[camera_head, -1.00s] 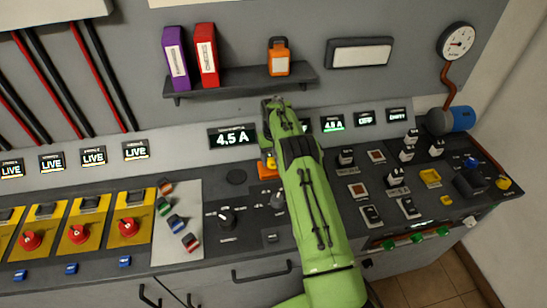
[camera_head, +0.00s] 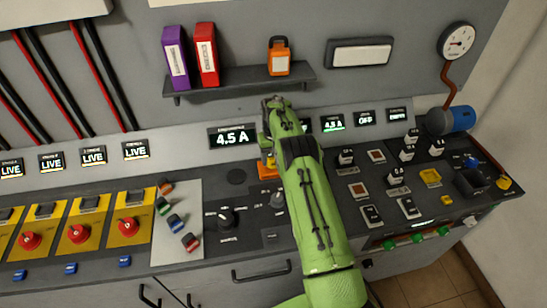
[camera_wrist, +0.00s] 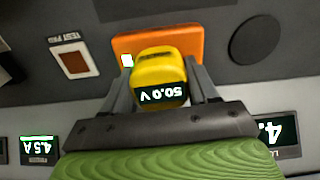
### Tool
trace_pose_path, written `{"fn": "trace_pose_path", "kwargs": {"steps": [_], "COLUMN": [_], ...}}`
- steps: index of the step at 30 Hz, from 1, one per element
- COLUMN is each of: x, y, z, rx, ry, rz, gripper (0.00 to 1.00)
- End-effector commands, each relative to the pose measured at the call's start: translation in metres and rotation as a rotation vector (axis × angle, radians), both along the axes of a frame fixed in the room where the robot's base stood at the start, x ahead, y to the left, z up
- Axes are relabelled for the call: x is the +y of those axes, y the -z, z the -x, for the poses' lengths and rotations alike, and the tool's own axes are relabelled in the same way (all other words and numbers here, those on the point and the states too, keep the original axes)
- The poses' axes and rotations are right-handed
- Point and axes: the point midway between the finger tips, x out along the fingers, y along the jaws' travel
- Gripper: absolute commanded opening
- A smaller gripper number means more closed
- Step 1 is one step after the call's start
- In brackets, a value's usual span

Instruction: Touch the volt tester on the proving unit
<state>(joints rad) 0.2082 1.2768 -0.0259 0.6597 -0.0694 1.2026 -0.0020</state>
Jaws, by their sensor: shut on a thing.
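The yellow volt tester (camera_wrist: 160,68) is between the fingers of my gripper (camera_wrist: 161,78) in the wrist view. Its dark display reads 50.0 V, upside down in the picture. The orange proving unit (camera_wrist: 200,46) lies flat on the dark panel behind the tester's far end, with a small lit window (camera_wrist: 127,60) on its left. The tester overlaps the unit in this view; the contact point itself is hidden. In the head view the proving unit (camera_head: 266,172) and a bit of the tester (camera_head: 270,160) show left of my green arm, which hides much of the gripper.
A round dark disc (camera_wrist: 256,40) lies beside the proving unit. A shelf (camera_head: 240,83) with binders and an orange padlock-shaped item is above. Knobs (camera_head: 225,218) and switches (camera_head: 371,215) crowd the panel around my arm.

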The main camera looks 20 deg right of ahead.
Motion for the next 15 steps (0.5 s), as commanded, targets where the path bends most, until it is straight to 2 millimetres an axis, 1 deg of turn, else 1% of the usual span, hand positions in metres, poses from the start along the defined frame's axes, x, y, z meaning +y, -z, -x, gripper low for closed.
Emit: {"fn": "trace_pose_path", "kwargs": {"steps": [4, 7, 15], "x": [0.000, 0.000, 0.000], "y": [0.002, -0.002, -0.029], "z": [0.001, 0.001, 0.000], "rx": [0.004, 0.004, 0.001], "ry": [0.000, 0.000, 0.000], "rz": [-0.001, -0.001, 0.000], "gripper": [0.34, 0.34, 0.34]}}
